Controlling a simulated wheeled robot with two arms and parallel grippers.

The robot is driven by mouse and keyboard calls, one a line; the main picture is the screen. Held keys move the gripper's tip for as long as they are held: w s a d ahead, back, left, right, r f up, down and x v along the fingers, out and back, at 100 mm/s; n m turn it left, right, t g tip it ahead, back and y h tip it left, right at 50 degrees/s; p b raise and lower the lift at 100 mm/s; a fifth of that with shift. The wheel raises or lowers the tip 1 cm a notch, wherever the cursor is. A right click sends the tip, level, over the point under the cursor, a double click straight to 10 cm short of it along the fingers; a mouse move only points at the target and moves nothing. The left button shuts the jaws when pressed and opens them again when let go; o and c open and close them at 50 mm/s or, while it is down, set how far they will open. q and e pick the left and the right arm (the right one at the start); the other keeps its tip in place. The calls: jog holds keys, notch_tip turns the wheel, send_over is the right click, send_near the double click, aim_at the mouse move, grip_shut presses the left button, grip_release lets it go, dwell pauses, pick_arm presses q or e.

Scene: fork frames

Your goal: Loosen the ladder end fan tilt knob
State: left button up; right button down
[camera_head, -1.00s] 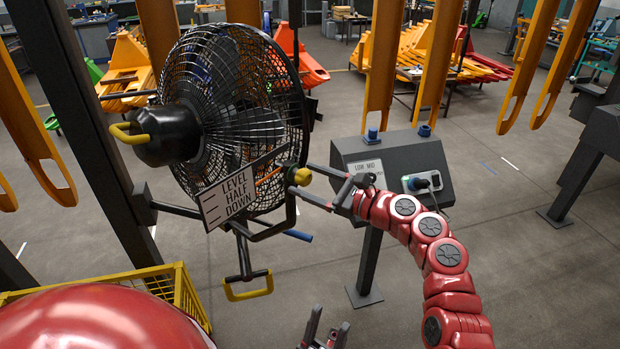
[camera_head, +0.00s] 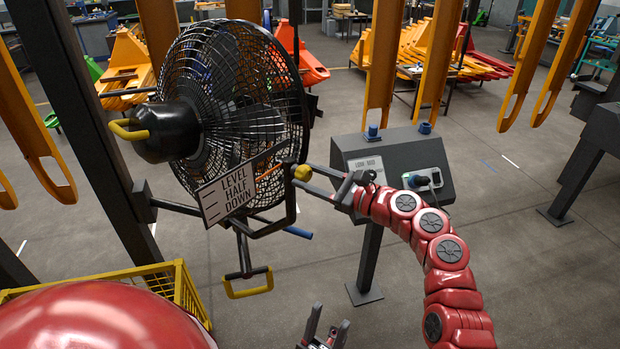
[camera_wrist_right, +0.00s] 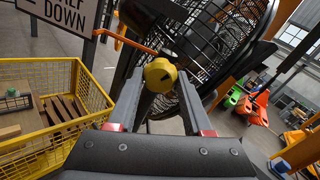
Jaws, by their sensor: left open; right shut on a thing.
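The black caged fan (camera_head: 235,105) hangs at the left of the head view, its motor housing (camera_head: 165,132) toward the left. A white sign (camera_head: 238,190) reading LEVEL, HALF, DOWN is in front of its lower cage. The yellow tilt knob (camera_head: 302,172) sits at the right end of the fan's bracket; it also shows in the right wrist view (camera_wrist_right: 160,75). My right gripper (camera_head: 307,178) is shut on this knob, one finger on each side. My left gripper (camera_head: 327,325) is open and empty at the bottom of the head view, well below the fan.
A grey console (camera_head: 405,165) with a label and a plugged socket stands right of the fan, behind my right wrist. A yellow mesh basket (camera_head: 180,285) is at lower left. A yellow handle (camera_head: 248,290) and a blue-ended bar (camera_head: 298,232) hang below the fan. Orange forks hang around.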

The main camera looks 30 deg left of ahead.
jog(key=n+b, duration=0.2)
jog(key=shift+f+n+b, duration=0.25)
jog(key=shift+n+b, duration=0.05)
jog(key=n+b, duration=0.2)
jog(key=shift+w+r+n+h, duration=0.1)
jog(key=shift+r+n+h, duration=0.05)
jog(key=shift+n+h, duration=0.2)
jog(key=n+b, duration=0.3)
jog(key=shift+t, duration=0.3)
jog(key=n+t+b, duration=0.1)
jog(key=n+b, duration=0.4)
jog(key=shift+r+h, duration=0.1)
jog(key=shift+h, duration=0.15)
jog(key=shift+r+n+t+b, duration=0.15)
jog(key=shift+n+b, duration=0.5)
jog(key=shift+n, duration=0.2)
jog(key=shift+r+n+t+b, duration=0.1)
jog(key=shift+n+t+b, duration=0.05)
jog(key=shift+n+b, duration=0.6)
jog(key=shift+c, duration=1.5)
grip_release()
